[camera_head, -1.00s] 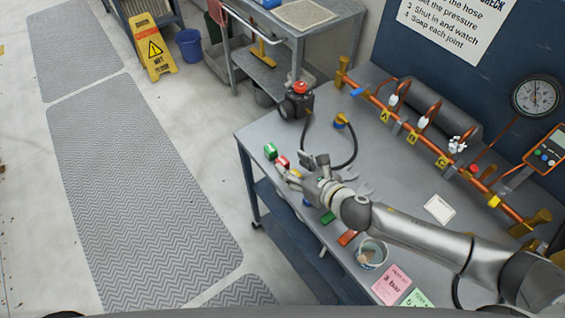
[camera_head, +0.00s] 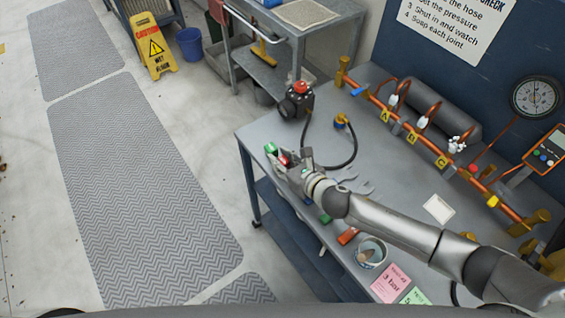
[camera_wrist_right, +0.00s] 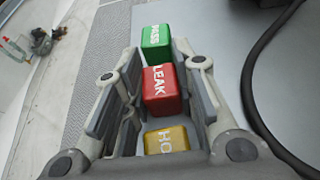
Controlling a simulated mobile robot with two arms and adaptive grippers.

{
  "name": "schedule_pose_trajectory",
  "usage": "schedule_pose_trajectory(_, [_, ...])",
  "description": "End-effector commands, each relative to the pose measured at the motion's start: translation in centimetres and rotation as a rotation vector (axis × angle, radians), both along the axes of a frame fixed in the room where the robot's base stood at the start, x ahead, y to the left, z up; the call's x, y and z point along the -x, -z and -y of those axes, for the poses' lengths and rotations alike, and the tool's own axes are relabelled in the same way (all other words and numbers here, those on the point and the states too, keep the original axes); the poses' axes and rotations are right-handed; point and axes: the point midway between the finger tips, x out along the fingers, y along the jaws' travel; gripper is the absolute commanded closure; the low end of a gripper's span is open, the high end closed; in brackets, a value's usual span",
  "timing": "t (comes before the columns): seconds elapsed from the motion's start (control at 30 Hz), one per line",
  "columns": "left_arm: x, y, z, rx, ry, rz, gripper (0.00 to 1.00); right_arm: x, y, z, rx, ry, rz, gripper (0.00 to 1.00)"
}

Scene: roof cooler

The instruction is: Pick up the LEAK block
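The red LEAK block (camera_wrist_right: 161,90) lies on the bench between the open fingers of my right gripper (camera_wrist_right: 155,85) in the right wrist view. There is a visible gap on its left side; on its right side the finger is close, and I cannot tell whether it touches. In the head view the LEAK block (camera_head: 284,159) shows partly at the tip of my right gripper (camera_head: 290,163). The green PASS block (camera_wrist_right: 155,42) lies just beyond it, and a yellow block marked HO (camera_wrist_right: 166,141) lies on the near side, partly hidden. My left gripper is not in view.
The bench (camera_head: 400,170) holds a black hose (camera_head: 352,150), a pump with a red top (camera_head: 297,98), a copper pipe manifold (camera_head: 411,128) and a cup (camera_head: 371,252). A green block (camera_head: 326,218) and a red block (camera_head: 348,236) lie along the front edge.

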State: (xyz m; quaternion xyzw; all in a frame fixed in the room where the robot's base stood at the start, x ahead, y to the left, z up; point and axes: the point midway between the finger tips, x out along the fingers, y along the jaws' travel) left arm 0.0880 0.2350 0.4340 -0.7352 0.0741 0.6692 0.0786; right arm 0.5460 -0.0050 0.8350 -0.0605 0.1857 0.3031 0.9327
Motion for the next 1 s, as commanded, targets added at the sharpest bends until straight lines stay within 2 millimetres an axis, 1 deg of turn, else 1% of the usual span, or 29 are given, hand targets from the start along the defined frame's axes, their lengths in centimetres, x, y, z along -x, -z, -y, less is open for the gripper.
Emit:
schedule_pose_trajectory(0.03, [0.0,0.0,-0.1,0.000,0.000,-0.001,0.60,0.0,0.0,0.0,0.000,0.000,0.000,0.85])
schedule_pose_trajectory(0.1, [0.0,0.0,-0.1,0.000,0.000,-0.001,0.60,0.0,0.0,0.0,0.001,0.000,-0.001,0.94])
schedule_pose_trajectory(0.13, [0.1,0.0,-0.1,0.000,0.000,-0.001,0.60,0.0,0.0,0.0,0.001,0.000,-0.001,0.97])
schedule_pose_trajectory(0.37, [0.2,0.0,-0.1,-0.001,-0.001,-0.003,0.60,0.0,0.0,0.0,0.000,0.000,0.000,0.97])
schedule_pose_trajectory(0.47, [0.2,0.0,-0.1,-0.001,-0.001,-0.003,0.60,0.0,-0.4,0.0,0.000,0.000,0.001,0.97])
schedule_pose_trajectory(0.57, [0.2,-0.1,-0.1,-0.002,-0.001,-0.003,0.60,-0.1,-1.2,0.0,-0.001,-0.002,0.003,0.97])
schedule_pose_trajectory(0.7, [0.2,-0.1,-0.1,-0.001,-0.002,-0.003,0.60,-0.1,-3.2,0.0,0.000,-0.003,0.007,0.97])
schedule_pose_trajectory(0.73, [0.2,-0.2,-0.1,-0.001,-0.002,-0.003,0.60,0.1,-3.8,-0.3,-0.001,-0.004,0.006,0.97])
schedule_pose_trajectory(0.87, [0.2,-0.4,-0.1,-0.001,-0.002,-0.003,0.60,1.5,-6.5,-2.3,-0.005,-0.006,0.004,0.97])
schedule_pose_trajectory(1.0, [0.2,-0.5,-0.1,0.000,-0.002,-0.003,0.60,3.2,-9.8,-4.6,-0.006,-0.007,0.005,0.97])
